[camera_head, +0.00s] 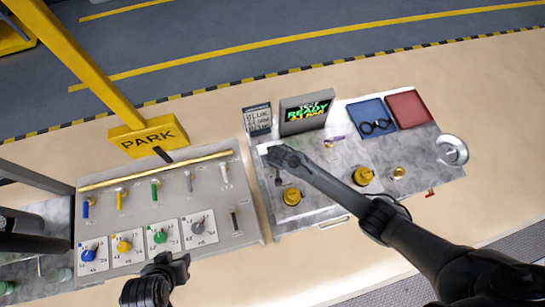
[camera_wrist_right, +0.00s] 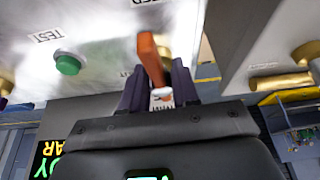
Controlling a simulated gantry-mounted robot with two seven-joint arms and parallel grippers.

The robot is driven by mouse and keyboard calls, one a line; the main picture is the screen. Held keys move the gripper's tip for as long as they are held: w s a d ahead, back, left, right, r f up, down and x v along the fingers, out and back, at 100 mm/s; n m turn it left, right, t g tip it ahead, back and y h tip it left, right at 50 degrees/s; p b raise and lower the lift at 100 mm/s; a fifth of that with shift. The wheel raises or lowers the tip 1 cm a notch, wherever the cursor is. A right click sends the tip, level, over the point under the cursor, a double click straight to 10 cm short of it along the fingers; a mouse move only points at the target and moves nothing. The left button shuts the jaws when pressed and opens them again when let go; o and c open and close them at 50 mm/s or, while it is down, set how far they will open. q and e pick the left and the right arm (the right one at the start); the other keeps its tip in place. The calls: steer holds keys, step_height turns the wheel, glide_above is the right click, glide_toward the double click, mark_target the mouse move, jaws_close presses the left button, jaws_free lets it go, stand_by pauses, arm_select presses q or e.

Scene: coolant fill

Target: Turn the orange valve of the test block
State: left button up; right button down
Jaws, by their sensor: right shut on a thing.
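The orange valve handle (camera_wrist_right: 150,58) stands between the two fingers of my right gripper (camera_wrist_right: 158,88) in the right wrist view. The gripper is shut on it. In the head view my right gripper (camera_head: 274,155) is over the left part of the grey metal test block (camera_head: 320,185) and hides the orange valve there. My left gripper (camera_head: 174,266) is at the bottom of the head view, in front of the dial panel, away from the block. Its jaw opening is too dark and small to judge.
A green button (camera_wrist_right: 67,63) beside a TEST label is near the valve. A display reading READY (camera_head: 306,113) stands behind the block. Blue (camera_head: 368,112) and red (camera_head: 408,108) trays are at the back right.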

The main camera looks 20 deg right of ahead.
stand_by(0.4)
steer(key=c, duration=0.9)
jaws_free()
steer(key=shift+p+v, duration=0.3)
steer(key=shift+v, duration=5.1)
steer(key=s+d+r+n, duration=0.1)
steer(key=s+d+r, duration=0.1)
steer(key=s+r, duration=0.2)
steer(key=s+d+r, duration=0.2)
steer(key=s+r, duration=0.3)
steer(key=s, duration=0.6)
steer(key=s+d+r+n, duration=0.1)
steer(key=s+r, duration=0.3)
steer(key=s, duration=0.4)
steer(key=shift+d+r+n+g, duration=0.15)
steer(key=shift+d+g, duration=0.05)
steer(key=shift+d, duration=0.25)
steer(key=shift+d+r+n+g, duration=0.15)
steer(key=shift+d+r+g, duration=0.05)
steer(key=shift+d, duration=0.25)
